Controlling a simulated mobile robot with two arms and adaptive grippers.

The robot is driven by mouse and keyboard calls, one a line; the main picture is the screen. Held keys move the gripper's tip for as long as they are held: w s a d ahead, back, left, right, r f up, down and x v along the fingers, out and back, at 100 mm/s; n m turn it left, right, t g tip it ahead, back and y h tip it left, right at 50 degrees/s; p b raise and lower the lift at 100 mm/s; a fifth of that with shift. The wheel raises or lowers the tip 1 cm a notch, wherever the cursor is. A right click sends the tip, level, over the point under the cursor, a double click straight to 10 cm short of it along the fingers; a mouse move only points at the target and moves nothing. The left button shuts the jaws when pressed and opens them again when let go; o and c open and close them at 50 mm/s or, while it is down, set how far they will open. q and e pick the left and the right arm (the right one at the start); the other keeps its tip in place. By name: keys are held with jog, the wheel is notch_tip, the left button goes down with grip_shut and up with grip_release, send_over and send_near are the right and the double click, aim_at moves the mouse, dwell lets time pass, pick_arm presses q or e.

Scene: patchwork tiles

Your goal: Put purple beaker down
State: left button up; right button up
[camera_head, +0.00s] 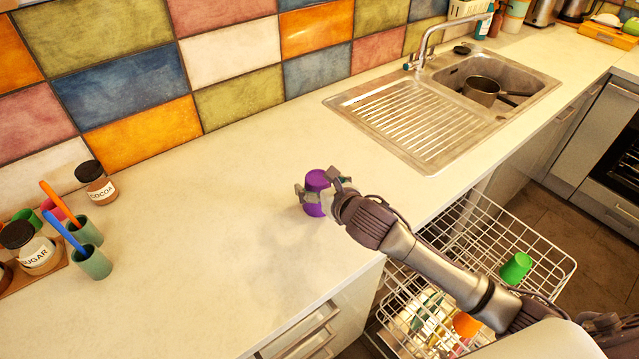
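The purple beaker (317,182) is upright at the middle of the white countertop (200,215), left of the sink. My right gripper (322,190) has its fingers around the beaker, one on its left side and one on its right. The gripper looks shut on it. The beaker's base is at or very close to the counter surface; I cannot tell whether it touches. Part of its right side is hidden by the gripper. My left gripper is not in view.
The sink (470,90) holds a pot (482,91). An open dishwasher rack (500,240) with a green beaker (515,268) and an orange one (466,324) lies below the counter edge. Cocoa (96,183) and sugar (30,248) jars and cups stand at left. Counter around the beaker is clear.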

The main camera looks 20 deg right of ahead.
jog(key=shift+r, duration=0.15)
jog(key=b+v, duration=0.1)
jog(key=v, duration=1.1)
